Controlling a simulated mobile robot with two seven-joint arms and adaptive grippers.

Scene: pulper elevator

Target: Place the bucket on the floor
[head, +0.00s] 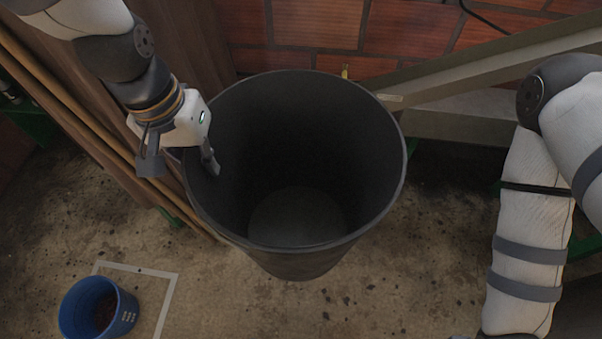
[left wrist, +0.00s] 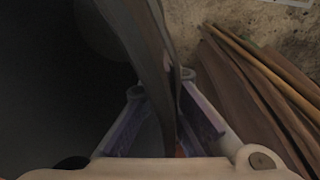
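A large dark grey bucket (head: 362,180) stands wide-mouthed in the middle of the head view, empty inside as far as I see. What its bottom rests on is hidden. My left gripper (head: 180,164) is at its left rim, one finger inside and one outside. In the left wrist view the bucket's rim wall (left wrist: 152,60) runs between the spread fingers of this gripper (left wrist: 164,100), with gaps beside the wall. A small blue bucket (head: 124,312) with dark contents is on the floor at lower left. My right arm is at the right; its gripper is out of view.
Brown boards and poles (head: 75,110) lean at the left, close to my left arm. A brick wall (head: 410,30) and a slanted metal beam (head: 480,66) are behind the bucket. Stained concrete floor (head: 410,280) is open in front and to the right.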

